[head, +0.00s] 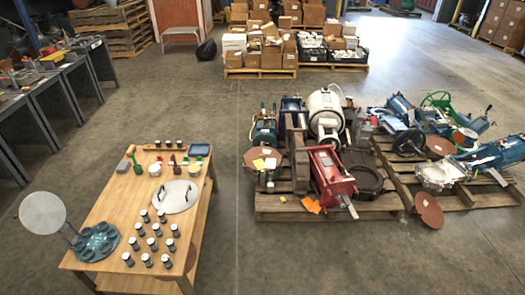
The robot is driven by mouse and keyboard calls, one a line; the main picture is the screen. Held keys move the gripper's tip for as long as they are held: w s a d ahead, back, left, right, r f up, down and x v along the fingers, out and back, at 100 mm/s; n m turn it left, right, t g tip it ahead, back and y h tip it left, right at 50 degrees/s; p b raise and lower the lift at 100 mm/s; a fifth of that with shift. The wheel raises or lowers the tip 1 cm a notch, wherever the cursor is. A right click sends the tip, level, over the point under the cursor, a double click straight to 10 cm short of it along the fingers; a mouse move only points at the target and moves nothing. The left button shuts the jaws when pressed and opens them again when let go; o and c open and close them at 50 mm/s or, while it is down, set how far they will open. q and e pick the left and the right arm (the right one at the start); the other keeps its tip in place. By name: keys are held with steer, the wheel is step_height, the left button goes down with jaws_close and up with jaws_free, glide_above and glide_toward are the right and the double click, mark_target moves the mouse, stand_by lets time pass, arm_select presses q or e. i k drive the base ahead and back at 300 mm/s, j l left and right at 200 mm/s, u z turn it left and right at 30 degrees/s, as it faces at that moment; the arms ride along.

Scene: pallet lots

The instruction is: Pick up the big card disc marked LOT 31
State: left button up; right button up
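Several round, reddish-brown flat discs show in the head view; I cannot read any lot marking on them. One disc (429,210) is at the front edge of the right pallet, low near the floor. A third disc (440,147) is among the machines on the right pallet. Part of a fourth disc (191,258) shows low beside the wooden table, partly hidden by it. Neither of my grippers is in view.
A wooden table (110,222) at left holds several dark jars, a lidded round plate (176,196), and a teal base with a grey disc (42,212). Two pallets (285,213) carry machines. Stacked boxes stand behind. Floor between table and pallets is clear.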

mark_target(267, 159)
steer(key=i+l, duration=0.25)
steer(key=i, duration=0.2)
steer(key=i+l+u, duration=0.1)
steer(key=i+l, duration=0.15)
steer(key=i, duration=0.25)
steer(key=i+l, duration=0.25)
steer(key=i, duration=0.2)
steer(key=i+l+u, duration=0.1)
steer(key=i+l, duration=0.2)
steer(key=i, duration=0.15)
